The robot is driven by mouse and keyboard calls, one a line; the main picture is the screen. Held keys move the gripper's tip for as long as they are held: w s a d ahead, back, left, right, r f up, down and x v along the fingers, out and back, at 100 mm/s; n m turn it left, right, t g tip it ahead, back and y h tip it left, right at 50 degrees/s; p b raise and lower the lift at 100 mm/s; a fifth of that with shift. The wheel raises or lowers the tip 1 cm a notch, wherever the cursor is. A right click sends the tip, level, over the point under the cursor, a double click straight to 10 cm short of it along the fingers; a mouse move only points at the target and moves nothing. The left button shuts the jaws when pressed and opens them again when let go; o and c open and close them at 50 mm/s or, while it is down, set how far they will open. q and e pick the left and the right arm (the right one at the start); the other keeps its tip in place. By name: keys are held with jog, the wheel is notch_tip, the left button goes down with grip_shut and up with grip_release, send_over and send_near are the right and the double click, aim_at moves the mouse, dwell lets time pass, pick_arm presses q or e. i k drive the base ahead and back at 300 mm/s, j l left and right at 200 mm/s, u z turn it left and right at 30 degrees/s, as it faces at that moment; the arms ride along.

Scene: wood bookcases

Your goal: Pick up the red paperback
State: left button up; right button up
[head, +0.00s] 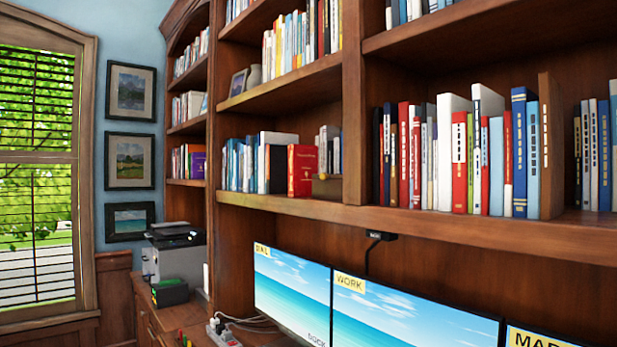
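A red book (302,170) with gold lettering stands upright on the middle shelf of the bookcase, left of the upright divider. It is at the right end of a row of blue, white and black books, with a small brownish item (326,187) at its right. Several other red spines stand in the right bay, such as a thick red book (459,162) and a thinner red one (403,155). I cannot tell from this view which of them is a paperback. Neither of my grippers is in view.
The wooden shelf (440,226) runs above several monitors (291,292) showing beach pictures. A small black device (381,235) with a cable hangs under it. A printer (174,252) stands at the left by the window (38,180). A power strip (222,333) and cables lie on the desk.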

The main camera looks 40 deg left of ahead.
aim_at(303, 159)
jog(key=j+z, duration=0.5)
jog(key=j, duration=1.25)
jog(key=i, duration=0.05)
